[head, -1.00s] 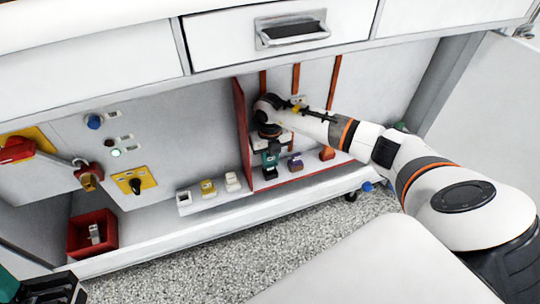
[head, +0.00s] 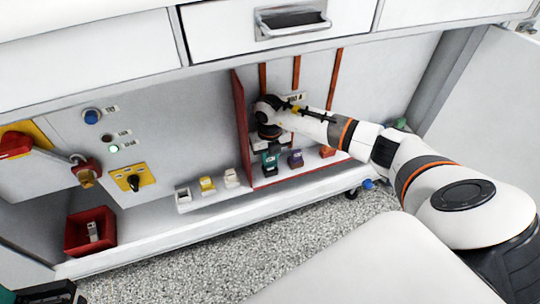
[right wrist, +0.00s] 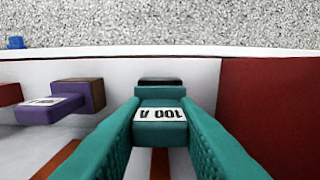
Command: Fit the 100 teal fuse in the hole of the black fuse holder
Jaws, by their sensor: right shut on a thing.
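My right gripper (head: 270,158) points down inside the red-edged bay under the drawers. In the right wrist view its two teal fingers (right wrist: 161,125) are shut on the teal fuse (right wrist: 160,112), whose white label reads 100 A upside down. A black block (right wrist: 160,81), apparently the black fuse holder, shows just beyond the fuse, and a dark part also shows below the teal in the head view (head: 270,172). Whether the fuse is in the hole is hidden. A piece of my left gripper (head: 50,292) shows at the bottom left; its fingers cannot be judged.
A red panel (head: 242,125) rises close on the left. White and yellow blocks (head: 207,184) stand left of it. A red bin (head: 74,246) is at far left.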

